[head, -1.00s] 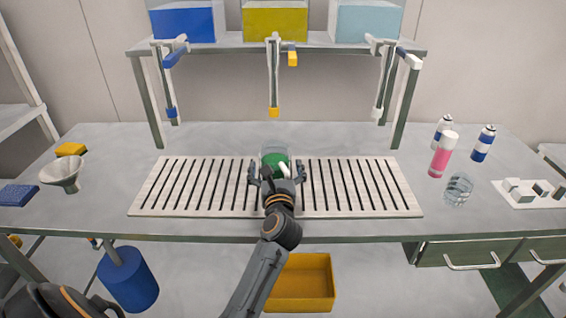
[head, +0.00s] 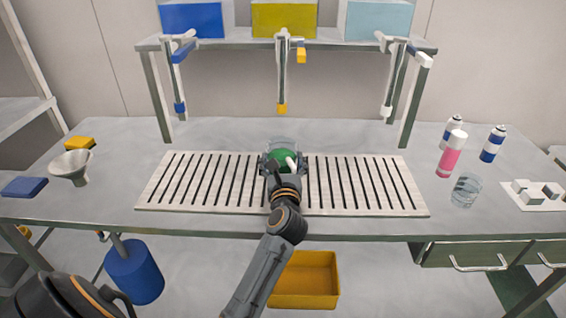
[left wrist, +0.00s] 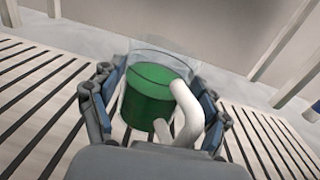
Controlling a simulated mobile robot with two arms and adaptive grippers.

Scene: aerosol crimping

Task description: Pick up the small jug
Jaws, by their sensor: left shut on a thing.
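The small jug (head: 283,144) is clear, with green liquid inside and a white handle. It stands upright at the middle of the slotted grey rack (head: 160,207); I cannot tell whether it touches the slats. My left gripper (head: 284,163) is shut on it, with its fingers on both sides. In the left wrist view, the jug (left wrist: 152,98) sits between the fingers of the left gripper (left wrist: 158,100), its handle toward the wrist. The fingers and wrist hide part of its lower body. My right gripper is not in view.
Three dispensers hang from the shelf (head: 290,45) behind the rack. A clear glass (head: 466,190), a pink bottle (head: 452,155) and two spray cans stand at right. A funnel (head: 72,166), a yellow sponge (head: 79,143) and a blue block (head: 24,187) are at left.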

